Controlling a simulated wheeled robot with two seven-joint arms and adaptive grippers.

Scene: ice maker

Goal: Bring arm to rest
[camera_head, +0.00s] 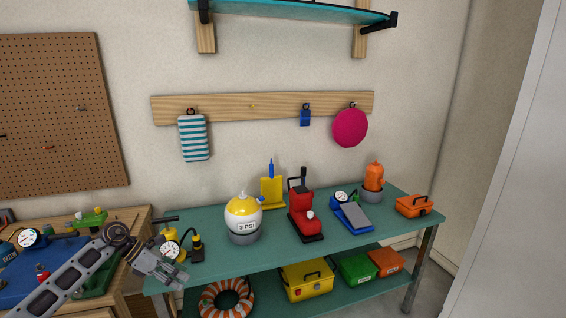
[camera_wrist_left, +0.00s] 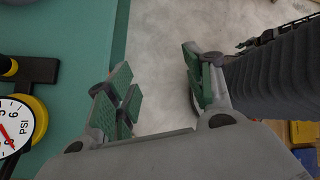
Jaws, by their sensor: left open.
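My left arm comes in from the lower left in the head view. Its gripper (camera_head: 165,272) is by the front left corner of the green workbench (camera_head: 225,262), close to a yellow pump with a round gauge (camera_head: 170,250). In the left wrist view the gripper (camera_wrist_left: 160,85) is open, with its green finger pads apart and only grey floor between them. The gauge (camera_wrist_left: 14,126) lies left of the fingers there, apart from them. My right gripper is not in view.
The bench carries a yellow-white ball (camera_head: 243,213), a red boot-shaped item (camera_head: 302,214), a blue device (camera_head: 353,216) and an orange case (camera_head: 414,206). A wooden cabinet (camera_head: 140,225) with a blue item stands at left. Floor (camera_wrist_left: 160,35) beside the bench is clear.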

